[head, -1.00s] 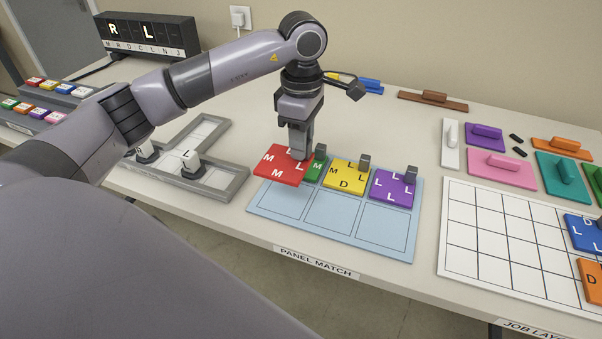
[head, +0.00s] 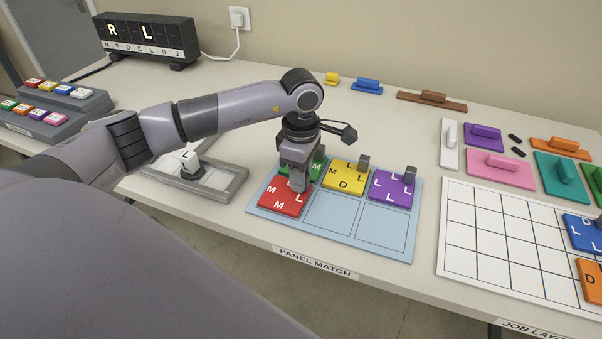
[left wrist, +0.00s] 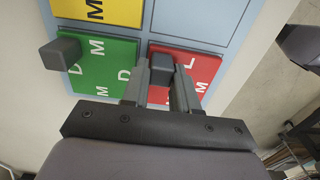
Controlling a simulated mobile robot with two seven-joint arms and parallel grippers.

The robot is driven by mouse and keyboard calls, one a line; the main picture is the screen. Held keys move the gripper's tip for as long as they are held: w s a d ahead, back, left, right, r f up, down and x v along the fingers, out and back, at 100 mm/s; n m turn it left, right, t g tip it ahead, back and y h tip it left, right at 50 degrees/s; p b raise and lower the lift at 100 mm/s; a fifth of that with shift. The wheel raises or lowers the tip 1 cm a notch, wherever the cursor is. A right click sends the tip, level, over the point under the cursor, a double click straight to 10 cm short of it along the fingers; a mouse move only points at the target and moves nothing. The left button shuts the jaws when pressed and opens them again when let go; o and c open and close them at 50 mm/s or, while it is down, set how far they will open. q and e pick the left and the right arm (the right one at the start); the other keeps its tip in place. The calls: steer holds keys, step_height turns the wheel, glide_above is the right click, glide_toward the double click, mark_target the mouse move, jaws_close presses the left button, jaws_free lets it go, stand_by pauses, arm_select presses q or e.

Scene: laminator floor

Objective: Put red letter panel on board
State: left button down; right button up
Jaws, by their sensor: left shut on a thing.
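The red letter panel (head: 284,196), with white M and L letters, is at the front-left cell of the light blue board (head: 385,245). It also shows in the left wrist view (left wrist: 196,68). My left gripper (head: 299,183) is shut on the panel's dark grip block (left wrist: 160,66), with the fingers on either side of it. The panel looks level and at or very close to the board surface; I cannot tell whether it touches. A green panel (left wrist: 95,66) is behind it, partly hidden by the gripper in the head view. My right gripper is not in view.
A yellow panel (head: 345,176) and a purple panel (head: 391,188) fill the back row of the board. The front middle and front right cells are bare. A white grid board (head: 475,240) lies right.

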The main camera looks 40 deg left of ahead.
arm_select(q)
steer(key=c, duration=0.9)
jaws_free()
steer(key=shift+o, duration=0.2)
steer(key=shift+r, duration=0.1)
steer(key=shift+r, duration=0.3)
step_height(320, 180, up, 12)
steer(key=shift+f, duration=0.25)
